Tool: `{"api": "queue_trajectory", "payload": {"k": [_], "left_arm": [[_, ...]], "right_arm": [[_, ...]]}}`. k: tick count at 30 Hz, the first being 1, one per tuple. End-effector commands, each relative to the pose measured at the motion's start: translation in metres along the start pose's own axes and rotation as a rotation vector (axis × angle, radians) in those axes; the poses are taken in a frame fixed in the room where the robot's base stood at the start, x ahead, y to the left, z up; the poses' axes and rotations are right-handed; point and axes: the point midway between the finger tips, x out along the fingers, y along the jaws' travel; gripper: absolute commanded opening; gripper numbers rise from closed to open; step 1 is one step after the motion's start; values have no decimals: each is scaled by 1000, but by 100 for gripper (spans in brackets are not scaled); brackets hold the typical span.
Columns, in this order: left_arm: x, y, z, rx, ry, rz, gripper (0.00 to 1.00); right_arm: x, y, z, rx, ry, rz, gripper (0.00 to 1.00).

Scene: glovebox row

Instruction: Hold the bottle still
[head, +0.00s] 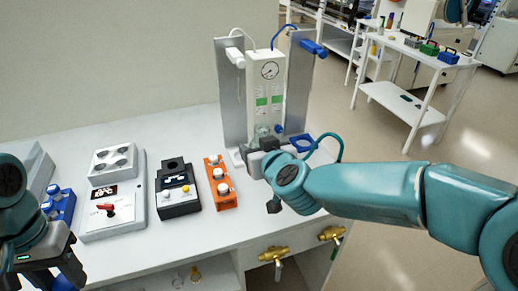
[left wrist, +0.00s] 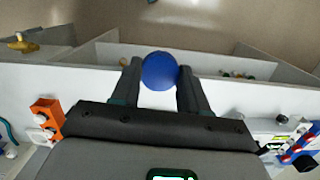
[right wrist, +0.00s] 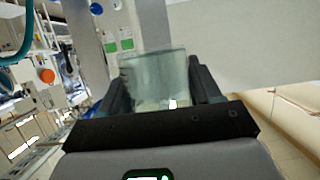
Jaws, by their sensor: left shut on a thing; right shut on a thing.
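A clear glass bottle (right wrist: 155,80) stands between the fingers of my right gripper (right wrist: 157,88), which is shut on it. In the head view my right gripper (head: 255,150) is in front of the gauge panel, and the bottle (head: 262,131) shows only in small part behind it. My left gripper (left wrist: 160,85) is shut on a round blue thing that looks like a cap (left wrist: 160,71).
A panel with a gauge (head: 269,70) stands at the back of the white bench (head: 150,238). An orange rack (head: 217,182), a black device (head: 178,190) and a grey box with a red knob (head: 110,210) stand left of it. Brass valves (head: 273,254) are on the bench front.

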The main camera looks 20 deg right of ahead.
Motion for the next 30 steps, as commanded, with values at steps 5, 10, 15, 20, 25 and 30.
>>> {"api": "queue_trajectory", "payload": {"k": [5, 10, 15, 20, 25, 30], "left_arm": [[0, 0, 0, 0, 0, 0, 16], [0, 0, 0, 0, 0, 0, 16], [0, 0, 0, 0, 0, 0, 16], [0, 0, 0, 0, 0, 0, 16], [0, 0, 0, 0, 0, 0, 16], [0, 0, 2, 0, 0, 0, 16]], "right_arm": [[0, 0, -1, 0, 1, 0, 27], [0, 0, -1, 0, 1, 0, 27], [0, 0, -1, 0, 1, 0, 17], [0, 0, -1, 0, 1, 0, 8], [0, 0, -1, 0, 1, 0, 8], [-2, 0, 0, 0, 2, 0, 8]]}}
